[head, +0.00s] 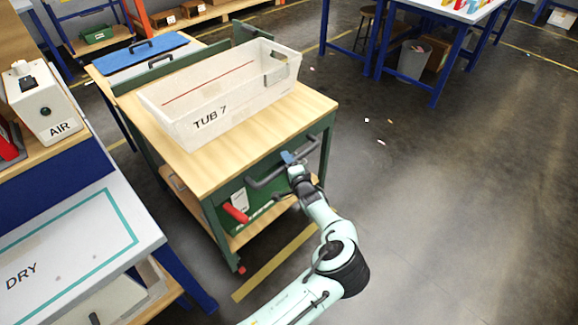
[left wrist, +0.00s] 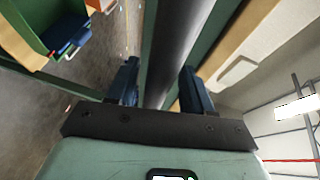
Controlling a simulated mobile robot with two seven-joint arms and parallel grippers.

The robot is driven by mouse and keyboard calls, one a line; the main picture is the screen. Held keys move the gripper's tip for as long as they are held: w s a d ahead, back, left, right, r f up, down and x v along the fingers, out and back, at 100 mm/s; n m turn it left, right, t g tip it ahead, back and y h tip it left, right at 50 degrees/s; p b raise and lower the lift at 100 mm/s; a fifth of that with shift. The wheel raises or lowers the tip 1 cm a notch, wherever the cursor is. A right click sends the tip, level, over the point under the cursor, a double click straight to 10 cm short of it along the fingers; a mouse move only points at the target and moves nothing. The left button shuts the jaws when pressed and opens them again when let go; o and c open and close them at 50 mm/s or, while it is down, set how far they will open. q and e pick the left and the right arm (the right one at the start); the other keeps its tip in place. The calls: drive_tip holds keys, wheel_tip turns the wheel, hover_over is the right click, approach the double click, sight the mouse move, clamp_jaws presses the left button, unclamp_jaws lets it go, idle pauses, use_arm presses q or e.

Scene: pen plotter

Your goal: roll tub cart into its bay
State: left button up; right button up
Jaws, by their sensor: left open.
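The tub cart (head: 205,172) has a light wood top, green frame and a grey push handle (head: 265,182) on its near end. A translucent tub marked TUB 7 (head: 230,105) sits on top. My left gripper (head: 291,157) is at the right part of this handle. In the left wrist view, its two blue fingers (left wrist: 158,78) stand open on either side of the grey handle bar (left wrist: 178,50), with gaps visible. A red lever (head: 236,213) shows on the cart's near end panel. My right gripper is not in view.
A yellow floor line (head: 275,265) lies in front of the cart. The DRY table (head: 70,250) and the AIR box (head: 42,103) are at the left. A blue-topped unit (head: 150,54) stands behind the cart. Open floor (head: 440,200) lies to the right.

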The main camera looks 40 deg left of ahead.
use_arm(q)
drive_tip(key=p+v, duration=0.1)
drive_tip(key=v, duration=1.2)
drive_tip(key=shift+s, duration=0.1)
